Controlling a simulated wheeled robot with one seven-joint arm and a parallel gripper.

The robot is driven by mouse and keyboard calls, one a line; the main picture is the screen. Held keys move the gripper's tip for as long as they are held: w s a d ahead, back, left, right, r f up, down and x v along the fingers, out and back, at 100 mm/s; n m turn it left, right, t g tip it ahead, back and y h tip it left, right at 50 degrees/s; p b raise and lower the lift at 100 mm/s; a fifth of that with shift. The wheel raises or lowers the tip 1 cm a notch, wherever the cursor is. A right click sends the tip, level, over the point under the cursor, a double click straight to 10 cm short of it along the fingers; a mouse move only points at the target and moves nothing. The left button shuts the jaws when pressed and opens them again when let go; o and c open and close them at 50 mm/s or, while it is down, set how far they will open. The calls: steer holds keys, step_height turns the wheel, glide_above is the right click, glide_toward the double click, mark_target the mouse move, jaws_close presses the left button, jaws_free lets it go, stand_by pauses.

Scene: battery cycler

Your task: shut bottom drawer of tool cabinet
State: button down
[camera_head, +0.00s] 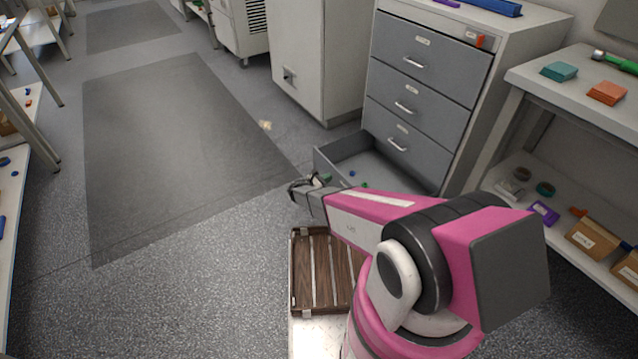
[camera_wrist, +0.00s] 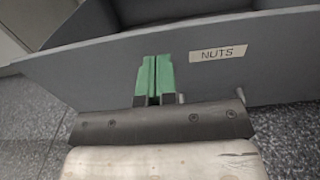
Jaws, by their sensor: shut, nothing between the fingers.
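The grey tool cabinet (camera_head: 483,95) stands at the upper right of the head view. Its bottom drawer (camera_head: 345,148) is pulled well out toward the left, and a few small blue and green pieces lie inside. The three drawers above it look shut. My gripper (camera_head: 322,180) is at the drawer's outer end, and my arm hides much of the drawer's near side. In the wrist view my shut, empty green fingertips (camera_wrist: 155,75) are in front of the drawer front (camera_wrist: 270,65), which bears a NUTS label. I cannot tell whether they touch it. The drawer's handle is not clearly visible.
A workbench (camera_head: 555,95) with a lower shelf (camera_head: 570,240) stands to the right of the cabinet. A tall white cabinet (camera_head: 318,50) stands to its left. A wooden slatted tray (camera_head: 313,270) lies below my arm.

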mark_target(337, 173)
steer(key=shift+x, duration=1.55)
steer(key=x, duration=2.9)
steer(key=shift+s, duration=0.15)
steer(key=v, duration=1.3)
steer(key=s+d, duration=0.2)
steer(key=s, duration=0.3)
steer(key=x, duration=1.3)
steer(key=shift+d+f, duration=0.15)
steer(key=shift+d, duration=0.25)
